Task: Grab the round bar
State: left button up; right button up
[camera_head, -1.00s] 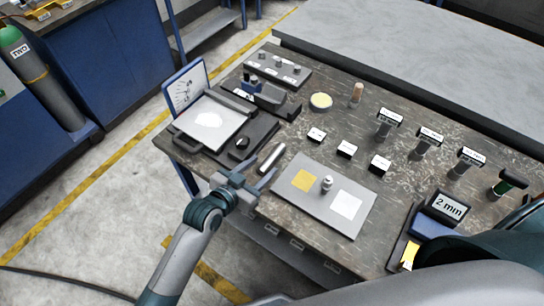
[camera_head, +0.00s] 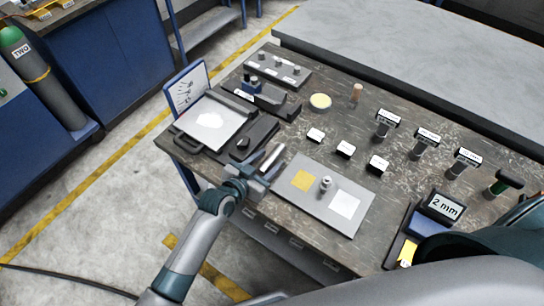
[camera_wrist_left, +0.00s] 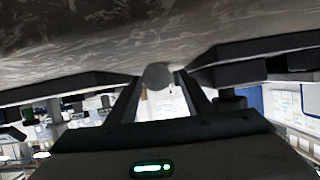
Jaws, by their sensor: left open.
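The round bar is a short silver cylinder (camera_head: 273,156) lying near the front edge of the dark table, left of the grey plate. My left gripper (camera_head: 266,173) is open at the near end of the bar, with its fingers pointing toward it. In the left wrist view, the bar's round end (camera_wrist_left: 157,76) shows between the tips of the two open fingers (camera_wrist_left: 158,88). I cannot tell whether either finger touches it. My right gripper is out of view; only part of my right arm shows at the lower right.
A grey plate (camera_head: 311,209) with a yellow square, a white square and a small metal knob lies right of the bar. A black device with a white pad (camera_head: 207,126) stands to the left. Several labelled blocks and handled tools stand farther back and right.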

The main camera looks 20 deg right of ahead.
aim_at(269, 160)
pick_arm(q)
jog(key=shift+w+d+f, duration=0.15)
jog(key=shift+d, duration=0.1)
dwell(0.3)
grip_shut()
jog(key=shift+r, duration=0.25)
jog(key=shift+r, duration=0.5)
notch_tip(269, 160, up, 3)
jog(key=shift+b, duration=0.6)
jog(key=s+d+r+b, duration=0.2)
jog(key=s+d+r, duration=0.4)
jog(key=s, duration=0.3)
jog(key=shift+d+r, duration=0.4)
jog(key=shift+d, duration=0.2)
